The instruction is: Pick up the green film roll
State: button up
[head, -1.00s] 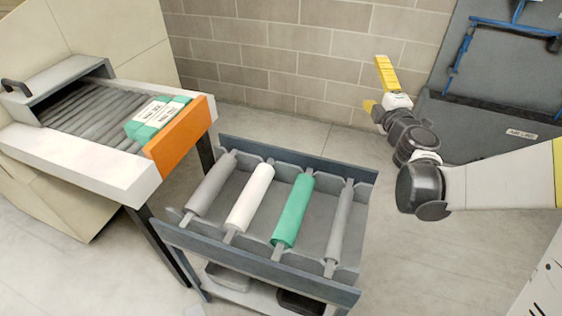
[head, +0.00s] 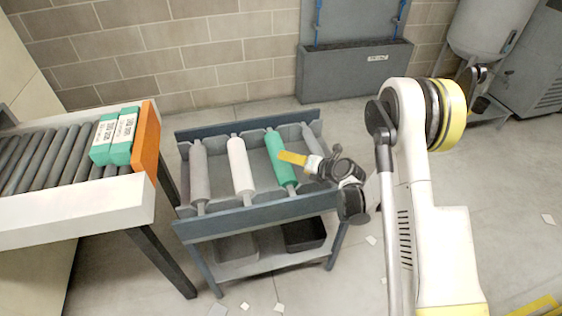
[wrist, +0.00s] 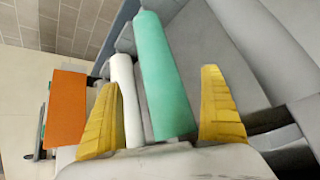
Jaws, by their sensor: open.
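The green film roll (head: 280,157) lies in a blue-grey rack cart (head: 262,218), between a white roll (head: 240,166) and a grey roll partly hidden at the right end. My gripper (head: 291,158) is over the green roll in the head view, with yellow fingers. In the wrist view, the green roll (wrist: 163,75) runs up between the spread fingers of my gripper (wrist: 160,108), which is open and empty. The white roll (wrist: 126,98) is close to the left finger there. I cannot tell whether the fingers touch anything.
Another grey roll (head: 199,172) lies at the cart's left end. A roller conveyor (head: 70,215) with green-and-white packs (head: 115,140) and an orange end plate (head: 146,140) stands left. Open floor lies in front.

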jog(key=x, duration=0.3)
jog(key=shift+w+a, duration=0.15)
jog(key=shift+w, duration=0.05)
jog(key=b+x, duration=0.2)
jog(key=x, duration=0.3)
jog(key=shift+a+f, duration=0.1)
jog(key=shift+f, duration=0.05)
jog(key=shift+c, duration=0.3)
jog(key=c, duration=1.5)
jog(key=shift+r, duration=0.25)
